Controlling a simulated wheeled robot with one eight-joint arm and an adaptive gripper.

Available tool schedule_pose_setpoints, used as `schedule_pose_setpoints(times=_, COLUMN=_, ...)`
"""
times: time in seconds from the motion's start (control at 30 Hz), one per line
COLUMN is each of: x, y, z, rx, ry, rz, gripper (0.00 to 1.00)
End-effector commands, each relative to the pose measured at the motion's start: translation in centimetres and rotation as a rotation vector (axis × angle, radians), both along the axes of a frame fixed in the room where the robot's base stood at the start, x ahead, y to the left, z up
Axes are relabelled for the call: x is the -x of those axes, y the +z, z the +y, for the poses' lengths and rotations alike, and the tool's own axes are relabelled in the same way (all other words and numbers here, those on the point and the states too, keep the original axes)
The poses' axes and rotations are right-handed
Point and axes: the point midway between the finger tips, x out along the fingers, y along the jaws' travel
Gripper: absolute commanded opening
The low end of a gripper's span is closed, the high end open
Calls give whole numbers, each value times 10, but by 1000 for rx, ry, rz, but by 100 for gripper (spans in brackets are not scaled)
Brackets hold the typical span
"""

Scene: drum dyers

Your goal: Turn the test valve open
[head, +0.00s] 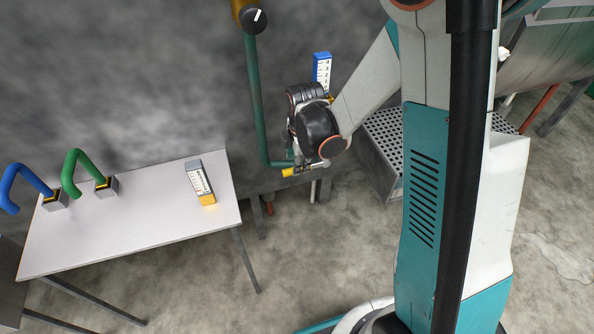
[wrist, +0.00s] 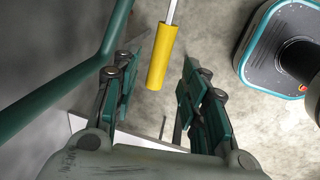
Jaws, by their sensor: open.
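The test valve shows as a yellow handle (wrist: 162,57) on a thin metal rod in the wrist view. Its yellow end (head: 290,172) also shows in the head view, low by the wall beside the green pipe. My gripper (wrist: 158,65) is open, with the yellow handle seen between its two fingers and a gap on either side. I cannot tell how deep the handle lies between them. In the head view my gripper (head: 291,150) is just above the handle, and my wrist partly hides the valve body.
A green pipe (head: 257,100) runs down the wall close to my gripper. A perforated metal platform (head: 385,135) stands at right. Central floor is clear.

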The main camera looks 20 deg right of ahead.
Motion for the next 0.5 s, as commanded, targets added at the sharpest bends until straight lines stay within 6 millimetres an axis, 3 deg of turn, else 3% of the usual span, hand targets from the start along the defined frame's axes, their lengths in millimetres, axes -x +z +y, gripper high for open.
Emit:
schedule_pose_setpoints(times=0.03, x=-2, y=-13, z=0, rx=0, ry=0, rz=0, gripper=40)
schedule_pose_setpoints(times=0.2, x=-7, y=-34, z=0, rx=0, ry=-1, rz=0, gripper=40)
schedule_pose_setpoints(times=0.5, x=-9, y=-44, z=0, rx=0, ry=-1, rz=0, gripper=40)
